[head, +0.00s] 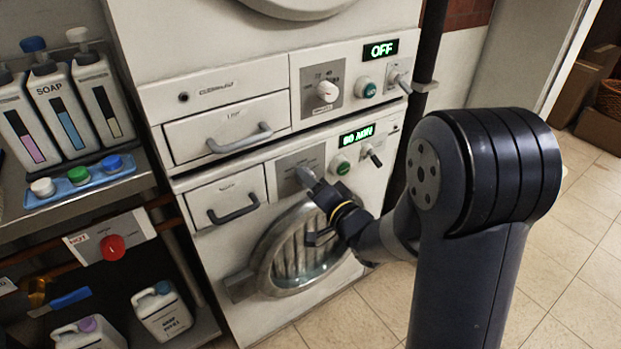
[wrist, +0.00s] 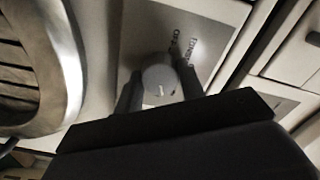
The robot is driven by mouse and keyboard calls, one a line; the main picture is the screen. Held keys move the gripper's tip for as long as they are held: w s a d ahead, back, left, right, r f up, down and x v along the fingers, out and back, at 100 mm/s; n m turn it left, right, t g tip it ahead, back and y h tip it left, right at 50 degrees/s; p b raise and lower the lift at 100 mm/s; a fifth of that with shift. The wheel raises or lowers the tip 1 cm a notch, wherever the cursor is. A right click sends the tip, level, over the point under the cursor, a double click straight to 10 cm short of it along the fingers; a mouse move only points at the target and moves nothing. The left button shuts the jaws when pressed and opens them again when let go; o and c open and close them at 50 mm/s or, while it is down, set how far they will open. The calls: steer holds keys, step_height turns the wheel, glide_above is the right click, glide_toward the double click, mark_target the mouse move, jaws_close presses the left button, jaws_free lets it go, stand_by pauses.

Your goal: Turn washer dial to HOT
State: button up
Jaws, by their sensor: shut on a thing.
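The washer (head: 240,295) is the lower machine in the head view, with a round glass door. Its dial panel (head: 286,185) sits above the door, left of a lit green display (head: 356,135). In the wrist view the round grey dial (wrist: 160,84) stands between the two fingers, with a small pale mark on its face. My gripper (wrist: 158,88) is shut on the dial. In the head view my gripper (head: 304,178) reaches the panel and hides the dial. The panel lettering (wrist: 181,45) is too blurred to tell which setting the dial points to.
The upper machine (head: 210,80) has a white dial (head: 327,91) and an OFF display (head: 380,49). A drawer handle (head: 234,207) sticks out left of my gripper. Shelves with soap bottles (head: 64,105) and a red knob (head: 113,247) stand at left.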

steer(key=shift+m+p, duration=0.3)
steer(key=shift+m, duration=0.8)
steer(key=shift+f, duration=0.1)
steer(key=o, duration=1)
steer(key=shift+s, duration=0.1)
steer(key=p+v, duration=0.1)
steer(key=v, duration=0.9)
steer(key=shift+s+d, duration=0.25)
steer(key=shift+s, duration=0.05)
steer(key=shift+w, duration=0.1)
